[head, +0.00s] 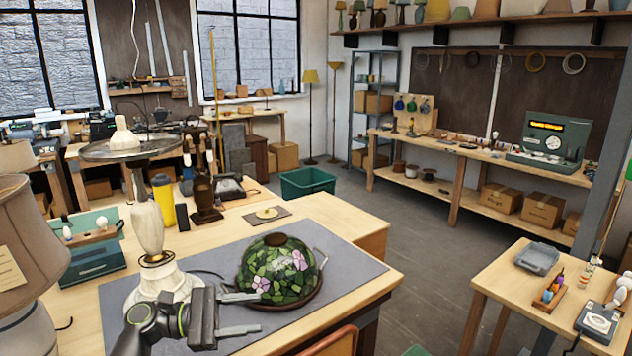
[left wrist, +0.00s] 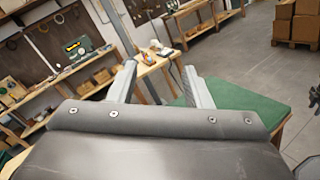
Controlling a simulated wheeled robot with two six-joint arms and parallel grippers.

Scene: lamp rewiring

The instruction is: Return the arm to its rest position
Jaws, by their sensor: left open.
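My left gripper (head: 253,313) reaches in from the lower left in the head view, over the front of the grey mat (head: 345,275) on the workbench. Its two fingers point right and stand apart, with nothing between them. In the left wrist view the gripper (left wrist: 158,72) also shows parted, empty fingers. A cream lamp base (head: 148,225) stands upright just behind my left arm, its foot partly hidden by it. A green stained-glass shade with pink flowers (head: 279,270) rests on the mat, just beyond the fingers. My right gripper is in neither view.
A beige lamp shade (head: 22,245) stands at the left edge. A green case (head: 92,250), a yellow cylinder (head: 163,200) and a dark stand (head: 203,190) are further back on the bench. A side table (head: 500,285) stands at right. The floor between is clear.

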